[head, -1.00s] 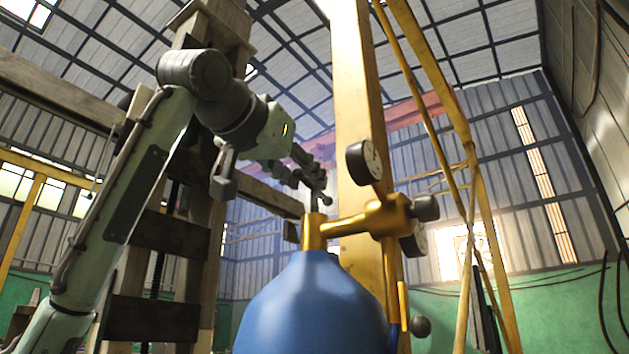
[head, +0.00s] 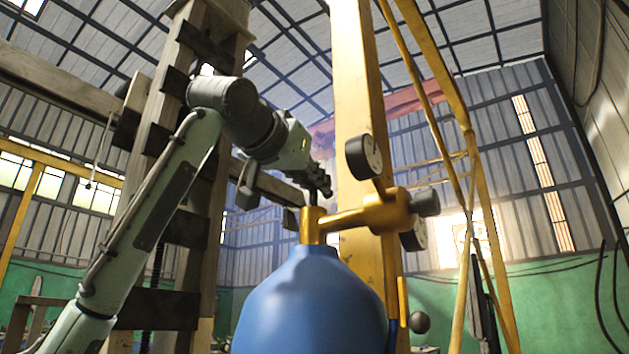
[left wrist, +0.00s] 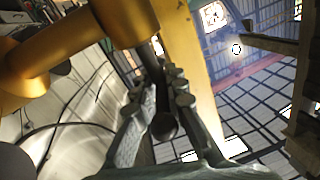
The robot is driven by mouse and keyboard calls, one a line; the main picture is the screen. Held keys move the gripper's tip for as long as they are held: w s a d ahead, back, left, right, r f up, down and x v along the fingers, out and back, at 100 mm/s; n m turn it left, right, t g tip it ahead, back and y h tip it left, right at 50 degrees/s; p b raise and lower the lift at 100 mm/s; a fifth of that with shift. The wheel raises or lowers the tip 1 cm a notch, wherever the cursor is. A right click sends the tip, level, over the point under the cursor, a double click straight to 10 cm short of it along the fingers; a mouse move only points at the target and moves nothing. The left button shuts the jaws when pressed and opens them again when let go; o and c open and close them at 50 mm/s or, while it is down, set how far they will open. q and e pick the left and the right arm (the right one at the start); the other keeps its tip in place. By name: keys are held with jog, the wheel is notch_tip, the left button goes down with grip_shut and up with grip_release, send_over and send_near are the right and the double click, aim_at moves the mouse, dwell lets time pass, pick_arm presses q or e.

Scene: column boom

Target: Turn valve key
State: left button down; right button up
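A blue gas cylinder (head: 310,305) stands upright in the middle of the head view. A brass valve (head: 372,215) is fixed on its neck and reaches right. A thin dark valve key (head: 312,197) stands up from the top of the valve. My left gripper (head: 322,183) comes in from the upper left and is at the key. In the left wrist view, my left gripper's fingers (left wrist: 162,88) close in on both sides of the dark bar of the key (left wrist: 164,124). The brass valve (left wrist: 55,50) lies beyond them. My right gripper is in neither view.
Round gauges (head: 364,158) stick out from the valve. A yellow post (head: 358,90) rises close behind it, with slanted yellow bars (head: 440,90) at right. A wooden column (head: 180,150) stands behind my left arm. Air above the cylinder's left shoulder is clear.

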pick_arm(q)
jog(key=shift+m+g+h, duration=0.5)
jog(key=shift+m+h, duration=0.1)
jog(key=shift+h, duration=0.3)
jog(key=shift+m+g+h, duration=0.5)
jog(key=shift+m+h, duration=0.1)
jog(key=shift+h, duration=0.2)
jog(key=c, duration=1.6)
grip_release()
jog(key=shift+o, duration=0.2)
jog(key=shift+s, duration=0.1)
jog(key=v, duration=1.2)
